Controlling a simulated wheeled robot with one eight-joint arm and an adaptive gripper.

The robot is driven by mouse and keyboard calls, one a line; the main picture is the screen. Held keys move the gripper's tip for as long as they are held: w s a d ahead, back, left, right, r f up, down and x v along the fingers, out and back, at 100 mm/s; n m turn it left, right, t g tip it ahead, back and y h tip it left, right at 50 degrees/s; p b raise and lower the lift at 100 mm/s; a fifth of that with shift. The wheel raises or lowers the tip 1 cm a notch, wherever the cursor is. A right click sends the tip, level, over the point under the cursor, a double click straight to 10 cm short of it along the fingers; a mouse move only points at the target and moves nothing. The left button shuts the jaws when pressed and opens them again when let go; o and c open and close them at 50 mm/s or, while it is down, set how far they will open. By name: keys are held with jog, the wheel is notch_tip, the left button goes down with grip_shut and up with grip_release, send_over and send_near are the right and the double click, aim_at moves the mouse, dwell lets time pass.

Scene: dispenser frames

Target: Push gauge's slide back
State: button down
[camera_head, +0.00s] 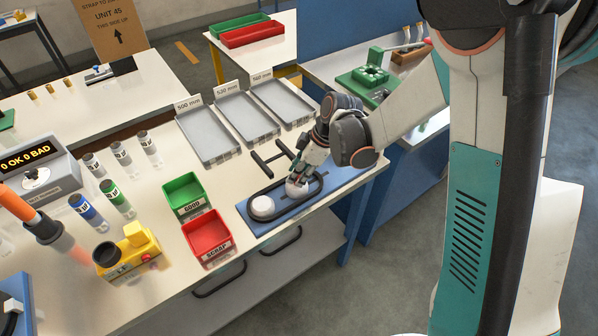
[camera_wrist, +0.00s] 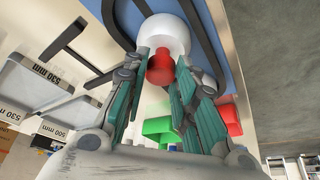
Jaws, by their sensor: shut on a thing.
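The gauge lies on a blue base plate (camera_head: 335,190) at the table's right end, with a black oval track around it. A white round pad (camera_head: 263,207) sits at the track's left end. The slide, a white rounded block (camera_head: 297,189), is farther right, partly hidden under my gripper (camera_head: 298,178). In the wrist view a white round body (camera_wrist: 166,32) with a red knob (camera_wrist: 160,68) shows between the fingers of my gripper (camera_wrist: 163,64). The fingers are closed in on both sides of the red knob; exact contact is hard to see.
A black bar frame (camera_head: 270,165) lies behind the gauge. Grey trays (camera_head: 207,137) marked in mm stand farther back. A green GOOD bin (camera_head: 184,194) and a red SCRAP bin (camera_head: 208,238) are to the left. The table's front edge is close to the gauge.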

jog(key=shift+s+a+b, duration=0.3)
jog(key=shift+s+a, duration=0.2)
jog(key=shift+a, duration=0.2)
jog(key=c, duration=1.6)
grip_release()
jog(key=shift+c, duration=0.2)
jog(key=o, duration=0.3)
jog(key=shift+a, duration=0.1)
jog(key=shift+o, duration=0.2)
jog(key=w+v, duration=0.1)
jog(key=v, duration=1.1)
jog(key=shift+s+d, duration=0.2)
jog(key=shift+s, duration=0.25)
